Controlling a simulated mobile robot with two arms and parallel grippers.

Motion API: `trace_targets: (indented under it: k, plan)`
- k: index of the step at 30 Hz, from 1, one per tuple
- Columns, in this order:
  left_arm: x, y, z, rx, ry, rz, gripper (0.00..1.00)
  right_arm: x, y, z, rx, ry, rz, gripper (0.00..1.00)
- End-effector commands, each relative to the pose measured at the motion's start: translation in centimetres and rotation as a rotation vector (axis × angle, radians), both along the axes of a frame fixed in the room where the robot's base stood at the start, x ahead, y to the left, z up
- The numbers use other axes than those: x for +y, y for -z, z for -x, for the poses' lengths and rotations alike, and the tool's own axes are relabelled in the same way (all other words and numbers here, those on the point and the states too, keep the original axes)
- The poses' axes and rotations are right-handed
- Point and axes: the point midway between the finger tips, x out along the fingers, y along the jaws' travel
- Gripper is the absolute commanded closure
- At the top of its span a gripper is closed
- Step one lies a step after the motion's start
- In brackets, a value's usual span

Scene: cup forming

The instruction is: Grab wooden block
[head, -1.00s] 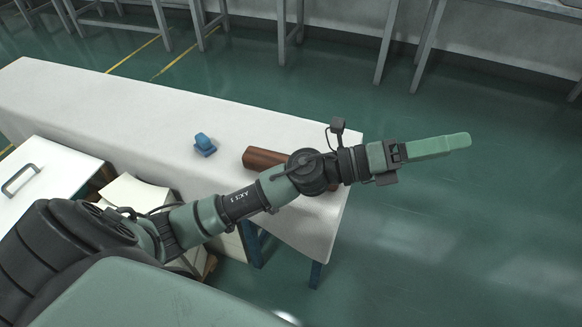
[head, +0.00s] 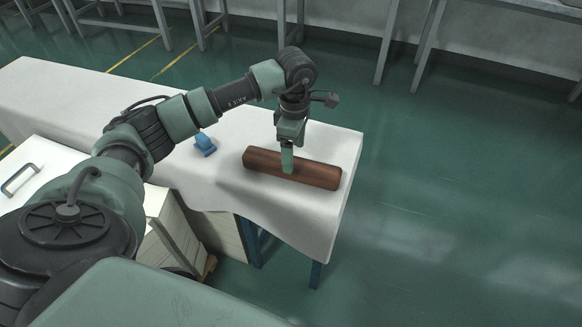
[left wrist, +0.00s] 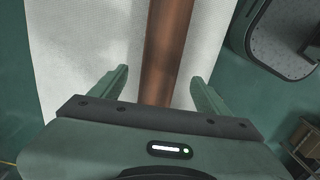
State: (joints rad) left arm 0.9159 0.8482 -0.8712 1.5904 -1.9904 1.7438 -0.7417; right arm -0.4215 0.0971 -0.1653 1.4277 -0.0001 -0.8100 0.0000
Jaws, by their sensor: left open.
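The wooden block (head: 316,173) is a long reddish-brown bar lying on the white-covered table near its right end. My left gripper (head: 288,168) points down over the block's left-middle part in the head view and hides a little of it. In the left wrist view the block (left wrist: 167,50) runs lengthwise between the two open fingers of the left gripper (left wrist: 158,92), with a gap on each side. I cannot tell how far the fingertips reach down beside the block. My right gripper is not in view.
A small blue object (head: 205,144) stands on the white table (head: 60,93), left of the block. A white cabinet with a handle (head: 20,180) is at the left. The table's right edge is close to the block, with open green floor (head: 450,200) beyond.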

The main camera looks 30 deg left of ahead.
Motion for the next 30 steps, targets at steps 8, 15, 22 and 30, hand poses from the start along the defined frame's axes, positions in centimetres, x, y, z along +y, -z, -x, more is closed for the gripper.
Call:
trace_targets:
  k: [8, 15, 22, 30]
  plan:
    - [0.8, 3.8, 0.2, 0.002, 0.0, 0.003, 0.24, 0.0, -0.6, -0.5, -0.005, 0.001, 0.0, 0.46]
    - [0.8, 4.9, 0.1, -0.002, 0.001, 0.004, 0.24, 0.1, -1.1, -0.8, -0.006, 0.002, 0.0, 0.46]
    - [0.8, 4.9, 0.1, -0.002, 0.001, 0.004, 0.65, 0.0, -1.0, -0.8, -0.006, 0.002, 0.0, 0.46]
    - [0.8, 4.7, 0.1, -0.004, 0.0, 0.004, 1.0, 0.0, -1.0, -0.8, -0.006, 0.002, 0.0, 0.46]
